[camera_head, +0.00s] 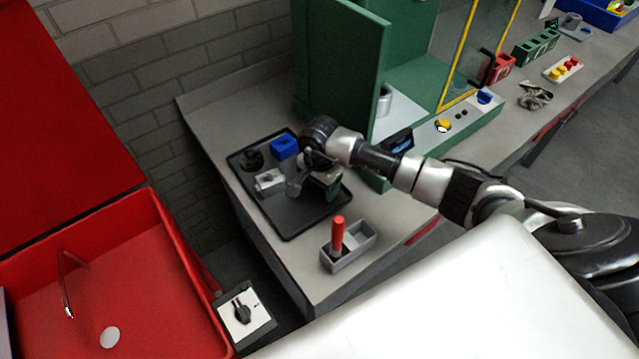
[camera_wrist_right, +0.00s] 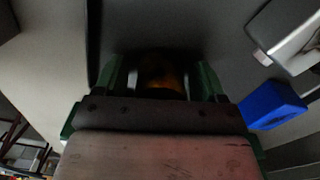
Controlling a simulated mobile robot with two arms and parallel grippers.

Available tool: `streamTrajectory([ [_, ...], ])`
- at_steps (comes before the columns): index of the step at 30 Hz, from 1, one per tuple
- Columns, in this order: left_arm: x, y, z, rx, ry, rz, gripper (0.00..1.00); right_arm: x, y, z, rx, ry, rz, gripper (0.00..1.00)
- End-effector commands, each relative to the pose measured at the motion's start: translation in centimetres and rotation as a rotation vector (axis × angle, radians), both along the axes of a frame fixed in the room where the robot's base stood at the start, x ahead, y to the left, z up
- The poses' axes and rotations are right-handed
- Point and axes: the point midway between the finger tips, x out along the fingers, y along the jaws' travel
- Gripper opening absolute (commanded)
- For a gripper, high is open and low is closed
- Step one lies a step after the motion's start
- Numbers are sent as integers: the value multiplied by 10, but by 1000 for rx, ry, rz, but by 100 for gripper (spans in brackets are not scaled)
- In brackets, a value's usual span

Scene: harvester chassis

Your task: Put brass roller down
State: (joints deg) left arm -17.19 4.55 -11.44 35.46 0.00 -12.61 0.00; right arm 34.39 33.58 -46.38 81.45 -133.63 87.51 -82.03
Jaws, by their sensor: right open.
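The brass roller (camera_wrist_right: 160,72) shows in the right wrist view as a dim, orange-brown round shape between the green fingers of my right gripper (camera_wrist_right: 162,84). The jaws are open, with a finger on each side of the roller. It appears to be at the surface of the dark tray (camera_head: 287,230), but the shadow hides its contact. In the head view my right gripper (camera_head: 322,187) is low over the right part of the tray, and the roller is hidden behind it. My left gripper is not in view.
On the tray are a blue block (camera_head: 284,148), a black round part (camera_head: 251,159) and a light grey metal block (camera_head: 270,181). A grey box (camera_head: 362,248) with a red-handled tool stands in front. A green machine with an open door (camera_head: 343,75) stands behind. The tray's front corner is clear.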

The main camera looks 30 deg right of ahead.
Motion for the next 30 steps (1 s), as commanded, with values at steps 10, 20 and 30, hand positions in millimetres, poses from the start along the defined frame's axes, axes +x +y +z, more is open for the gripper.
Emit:
streamTrajectory([
  [10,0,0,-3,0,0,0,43,1,0,21,1,-5,1,71],
  [20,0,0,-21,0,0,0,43,1,0,91,-1,-5,1,71],
  [30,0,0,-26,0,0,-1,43,0,0,123,0,0,0,71],
])
